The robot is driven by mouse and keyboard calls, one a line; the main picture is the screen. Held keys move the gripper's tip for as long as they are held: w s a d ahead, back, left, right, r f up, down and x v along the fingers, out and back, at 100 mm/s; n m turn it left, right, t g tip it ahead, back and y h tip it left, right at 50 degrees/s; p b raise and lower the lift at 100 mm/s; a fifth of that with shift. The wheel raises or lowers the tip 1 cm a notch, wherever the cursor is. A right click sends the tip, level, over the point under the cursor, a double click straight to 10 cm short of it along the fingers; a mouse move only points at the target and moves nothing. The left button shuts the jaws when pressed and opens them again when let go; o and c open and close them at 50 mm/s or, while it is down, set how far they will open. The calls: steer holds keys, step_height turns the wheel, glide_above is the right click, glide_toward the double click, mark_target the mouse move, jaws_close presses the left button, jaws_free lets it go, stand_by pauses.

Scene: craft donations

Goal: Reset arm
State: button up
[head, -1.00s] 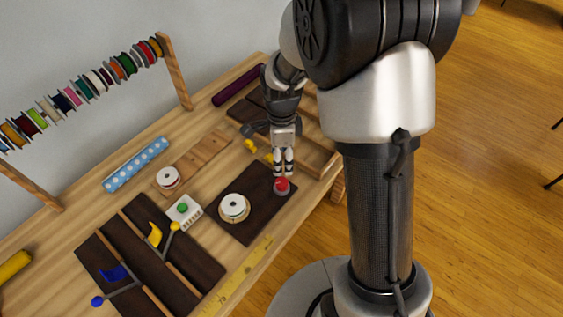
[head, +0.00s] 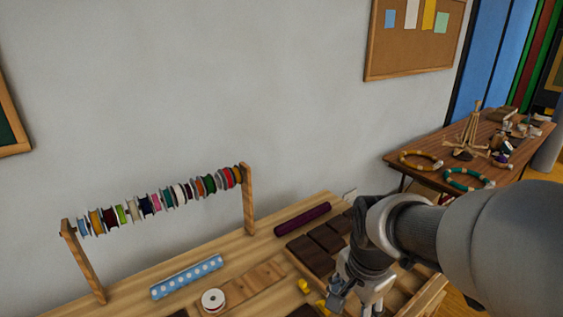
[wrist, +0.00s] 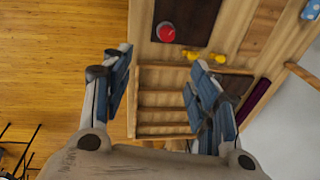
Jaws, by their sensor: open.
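My gripper (wrist: 160,58) is open, with nothing between its fingers in the wrist view. The two blue-grey fingers stand wide apart above a wooden divided tray (wrist: 165,137) at the table's edge. In the head view my arm reaches in from the right, and the gripper hangs over the table near the bottom edge, its fingertips partly cut off. A red round object (wrist: 166,32) on a dark mat (wrist: 197,14) lies beyond the fingers, apart from them. Small yellow objects (wrist: 203,55) lie between the mat and the tray.
A rack of colourful spools (head: 160,202) stands at the back of the table. A blue dotted roll (head: 187,277), a white spool (head: 213,300) and a purple roll (head: 302,219) lie on the table. A second table (head: 400,163) with wreaths is at right. Open floor (wrist: 60,60) lies beside the table.

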steer(key=s+r+n+t, duration=0.1)
steer(key=s+r+n, duration=0.2)
steer(key=s+n, duration=0.3)
steer(key=s+r+n+t, duration=0.1)
steer(key=s+r+n, duration=0.3)
steer(key=s, duration=0.4)
steer(key=shift+s+n+t, duration=0.2)
steer(key=shift+n+t, duration=0.1)
steer(key=shift+n, duration=0.6)
